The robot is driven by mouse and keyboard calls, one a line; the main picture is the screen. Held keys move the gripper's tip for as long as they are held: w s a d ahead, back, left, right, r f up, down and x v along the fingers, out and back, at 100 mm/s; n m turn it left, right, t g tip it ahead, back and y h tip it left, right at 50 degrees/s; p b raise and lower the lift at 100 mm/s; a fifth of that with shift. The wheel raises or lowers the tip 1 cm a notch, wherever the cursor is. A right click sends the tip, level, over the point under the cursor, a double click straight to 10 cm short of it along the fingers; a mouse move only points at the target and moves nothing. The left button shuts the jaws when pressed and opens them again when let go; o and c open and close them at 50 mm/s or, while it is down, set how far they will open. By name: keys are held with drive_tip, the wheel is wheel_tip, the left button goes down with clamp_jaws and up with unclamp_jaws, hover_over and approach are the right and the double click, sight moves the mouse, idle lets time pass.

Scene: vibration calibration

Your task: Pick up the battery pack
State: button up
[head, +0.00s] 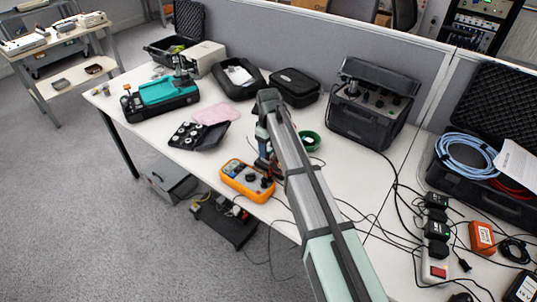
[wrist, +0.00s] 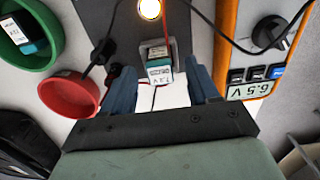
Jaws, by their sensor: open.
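A small battery pack (wrist: 160,71) with a teal body and white label shows in the wrist view, at a grey bracket (wrist: 156,50). My gripper (wrist: 163,86) is open, with one blue finger on each side of this pack and a visible gap to each. I cannot tell whether the pack is at fingertip depth. A similar labelled pack (wrist: 27,36) lies in the green bowl (wrist: 50,60) at the upper left. In the head view my gripper (head: 264,165) is low over the table beside the orange meter (head: 240,183); my arm hides the pack there.
A red bowl (wrist: 70,94) lies left of my gripper, and the orange meter (wrist: 262,60) lies right. Thin cables and a lit bulb (wrist: 150,9) are near the pack. A black case (head: 293,86) and a large dark instrument (head: 372,110) stand behind.

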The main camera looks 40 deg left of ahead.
sight(269, 149)
drive_tip(key=shift+c, duration=0.2)
clamp_jaws()
idle(0.3)
drive_tip(key=shift+r, duration=0.1)
wheel_tip(269, 149, up, 9)
drive_tip(key=w+a+f, duration=0.1)
drive_tip(key=w+a, duration=0.2)
drive_tip(key=w, duration=0.6)
drive_tip(key=w+a+f, duration=0.1)
drive_tip(key=w+a, duration=0.2)
drive_tip(key=w, duration=0.5)
drive_tip(key=shift+w+a+f, duration=0.15)
drive_tip(key=shift+w+a, duration=0.25)
